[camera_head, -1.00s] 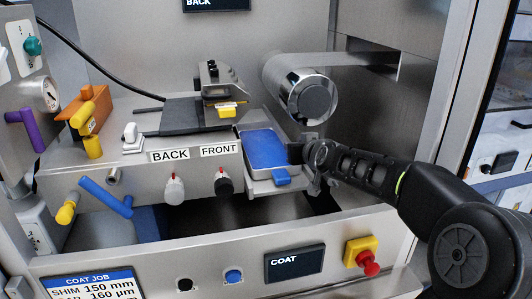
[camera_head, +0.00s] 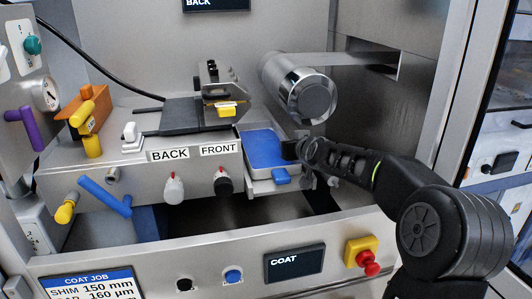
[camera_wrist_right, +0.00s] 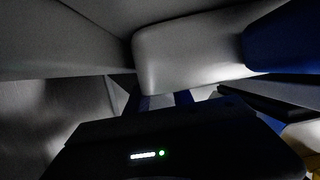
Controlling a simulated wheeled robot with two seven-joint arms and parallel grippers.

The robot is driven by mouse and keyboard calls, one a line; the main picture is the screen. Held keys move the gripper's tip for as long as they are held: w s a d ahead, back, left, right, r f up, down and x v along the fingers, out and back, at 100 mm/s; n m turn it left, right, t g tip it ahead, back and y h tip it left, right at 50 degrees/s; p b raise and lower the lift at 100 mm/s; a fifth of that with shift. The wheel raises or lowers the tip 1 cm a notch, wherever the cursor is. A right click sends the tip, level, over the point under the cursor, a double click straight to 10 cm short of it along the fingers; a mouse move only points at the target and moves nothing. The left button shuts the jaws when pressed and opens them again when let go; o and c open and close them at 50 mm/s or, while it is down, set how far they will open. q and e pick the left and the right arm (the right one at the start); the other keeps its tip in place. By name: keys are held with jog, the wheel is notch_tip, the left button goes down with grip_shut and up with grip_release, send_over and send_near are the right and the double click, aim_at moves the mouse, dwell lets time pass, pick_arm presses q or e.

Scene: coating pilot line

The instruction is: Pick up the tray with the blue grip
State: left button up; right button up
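The tray (camera_head: 263,150) has a blue floor, a pale rim and a blue grip (camera_head: 281,177) at its front edge. It lies level at the right end of the metal ledge, below the steel roller. My right gripper (camera_head: 293,151) is at the tray's right side, close to its edge; I cannot tell whether it touches. Its fingers are dark and partly hidden by the wrist, so their opening is unclear. The right wrist view is dark and close, with pale metal surfaces and a blue part (camera_wrist_right: 285,38) at the right. My left gripper is not in view.
The steel roller (camera_head: 300,90) overhangs the tray. A coating head (camera_head: 217,90) with a yellow tab stands behind left. A dark open gap (camera_head: 230,213) lies below. A red stop button (camera_head: 367,260) is front right.

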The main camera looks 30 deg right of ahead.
jog(key=shift+c, duration=0.5)
grip_shut()
jog(key=shift+r, duration=0.1)
dwell(1.0)
